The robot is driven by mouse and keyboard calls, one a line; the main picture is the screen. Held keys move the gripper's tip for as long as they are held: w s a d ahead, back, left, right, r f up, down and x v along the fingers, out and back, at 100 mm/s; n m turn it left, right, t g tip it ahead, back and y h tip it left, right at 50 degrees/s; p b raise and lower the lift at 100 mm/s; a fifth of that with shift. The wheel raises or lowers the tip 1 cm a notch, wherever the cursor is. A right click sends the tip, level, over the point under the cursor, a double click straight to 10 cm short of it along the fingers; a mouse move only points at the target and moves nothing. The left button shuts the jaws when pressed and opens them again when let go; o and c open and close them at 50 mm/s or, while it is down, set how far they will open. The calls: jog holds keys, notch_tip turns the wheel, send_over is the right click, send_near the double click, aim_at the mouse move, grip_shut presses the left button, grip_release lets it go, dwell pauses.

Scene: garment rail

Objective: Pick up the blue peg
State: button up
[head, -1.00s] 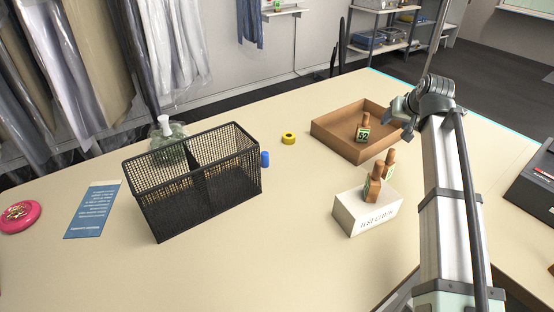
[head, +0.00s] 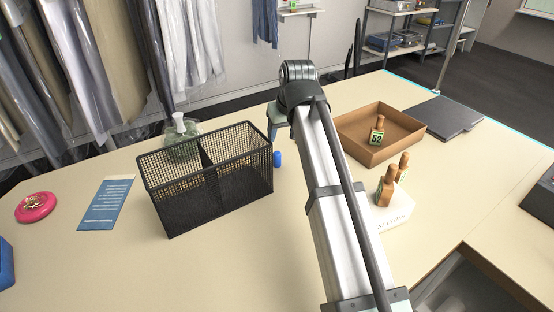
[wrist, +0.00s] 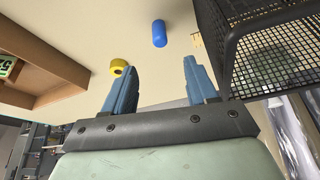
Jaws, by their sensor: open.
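The blue peg (head: 277,158) stands on the table just right of the black mesh basket (head: 210,180), close to its right end. In the wrist view the peg (wrist: 160,33) lies beyond the fingertips, between their lines, with a gap to both. My gripper (wrist: 161,66) is open and empty, with its two blue fingers apart. In the head view my gripper (head: 276,128) is above the table behind the peg, and its fingers are partly hidden by my arm.
A brown tray (head: 410,135) with a tagged wooden piece is right of my arm.

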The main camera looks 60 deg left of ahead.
aim_at(277, 153)
jog(key=x, duration=1.3)
jog(key=shift+a+f, duration=0.2)
grip_shut()
dwell(0.4)
